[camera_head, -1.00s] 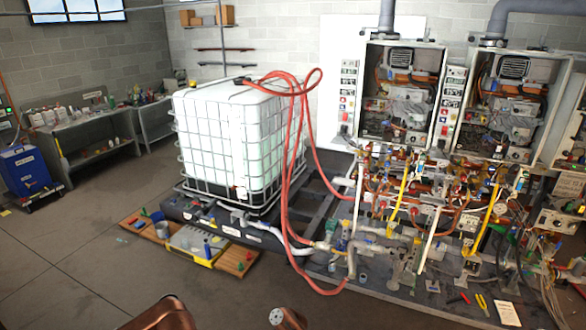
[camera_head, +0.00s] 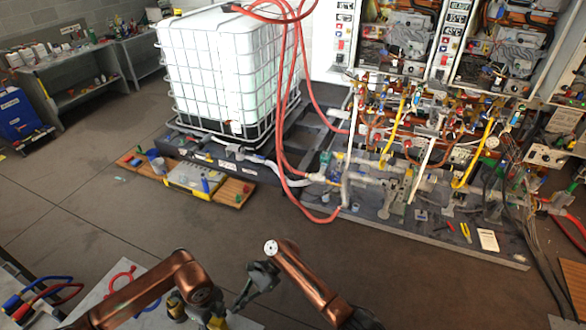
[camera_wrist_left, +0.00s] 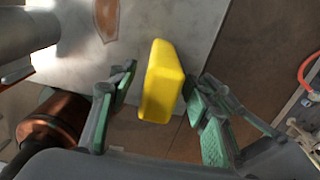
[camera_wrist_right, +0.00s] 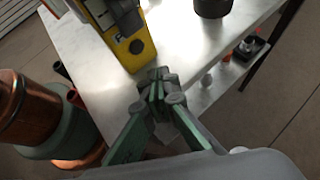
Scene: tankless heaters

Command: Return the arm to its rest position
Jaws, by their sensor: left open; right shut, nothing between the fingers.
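My right arm (camera_head: 312,284) is copper-coloured and reaches in at the bottom middle of the head view. Its grey right gripper (camera_head: 243,296) points down and left over the near bench. In the right wrist view the green-padded fingers (camera_wrist_right: 158,82) are shut and empty, near a yellow tool with a black part (camera_wrist_right: 128,45). My left arm (camera_head: 150,288) bends in from the lower left, its gripper mostly hidden in the head view. In the left wrist view the left gripper (camera_wrist_left: 160,85) is open, with a yellow block (camera_wrist_left: 161,80) seen between its fingers; contact cannot be told.
A near bench (camera_head: 110,310) at the lower left holds red and blue items. A caged white tank (camera_head: 215,75) stands behind on a dark base. Heaters and pipes (camera_head: 430,110) fill the right. Open floor (camera_head: 120,215) lies between.

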